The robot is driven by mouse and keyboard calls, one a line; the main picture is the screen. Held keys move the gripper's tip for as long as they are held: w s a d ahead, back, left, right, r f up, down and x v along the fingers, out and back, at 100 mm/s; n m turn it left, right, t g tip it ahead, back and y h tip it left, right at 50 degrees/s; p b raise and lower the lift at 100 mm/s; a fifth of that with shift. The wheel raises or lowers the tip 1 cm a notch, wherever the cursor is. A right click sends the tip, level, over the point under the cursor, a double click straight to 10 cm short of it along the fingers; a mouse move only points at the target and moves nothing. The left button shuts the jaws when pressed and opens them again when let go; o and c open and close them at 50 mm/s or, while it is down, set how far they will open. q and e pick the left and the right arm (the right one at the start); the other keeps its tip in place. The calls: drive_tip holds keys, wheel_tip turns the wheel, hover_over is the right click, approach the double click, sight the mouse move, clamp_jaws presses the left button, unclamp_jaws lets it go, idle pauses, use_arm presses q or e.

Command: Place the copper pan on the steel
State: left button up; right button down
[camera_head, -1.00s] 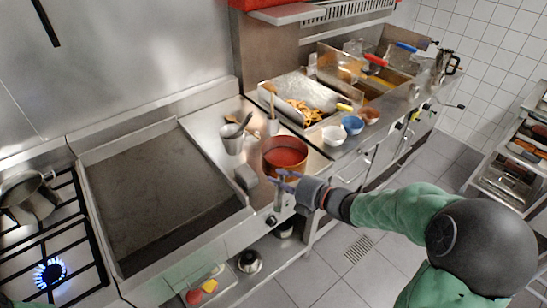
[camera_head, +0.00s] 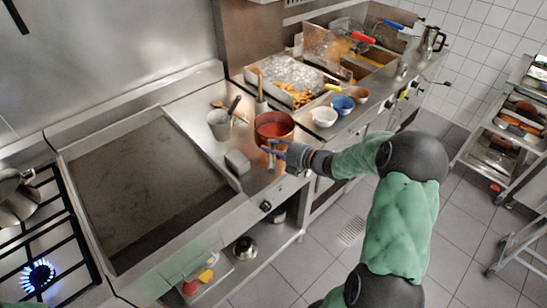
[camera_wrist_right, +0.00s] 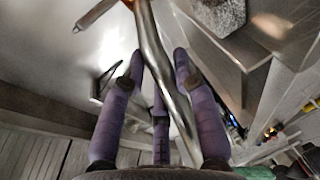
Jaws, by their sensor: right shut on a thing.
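The copper pan (camera_head: 273,128), with red sauce in it, is on or just above the steel counter (camera_head: 205,142), to the right of the steel beaker. I cannot tell whether its base touches. My right gripper (camera_head: 274,150) is at the near side of the pan, shut on its metal handle. In the right wrist view, the handle (camera_wrist_right: 160,62) runs between the purple fingers (camera_wrist_right: 160,75), and a sliver of copper shows at the top edge. My left gripper is out of view.
A steel beaker with utensils (camera_head: 219,124) and a grey block (camera_head: 237,162) stand close left of the pan. A white bowl (camera_head: 323,117) and a blue bowl (camera_head: 342,105) stand to its right. The griddle (camera_head: 140,190) and a lit burner (camera_head: 38,275) are further left.

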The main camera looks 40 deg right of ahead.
drive_tip(key=shift+w+d+f+b, duration=0.15)
drive_tip(key=shift+w+d+f, duration=0.3)
drive_tip(key=shift+f, duration=0.1)
drive_tip(key=shift+w+d+f+b, duration=0.15)
drive_tip(key=shift+w+d+f, duration=0.2)
drive_tip(key=shift+f, duration=0.2)
drive_tip(key=shift+d+f+b, duration=0.1)
drive_tip(key=shift+f+b, duration=0.4)
drive_tip(key=shift+f, duration=1.1)
drive_tip(key=c, duration=1)
unclamp_jaws()
drive_tip(key=shift+s+f, duration=0.1)
drive_tip(key=shift+o, duration=0.2)
drive_tip(key=shift+s, duration=0.2)
drive_tip(key=p+v, duration=0.2)
drive_tip(key=v, duration=0.9)
drive_tip(key=shift+s, duration=0.3)
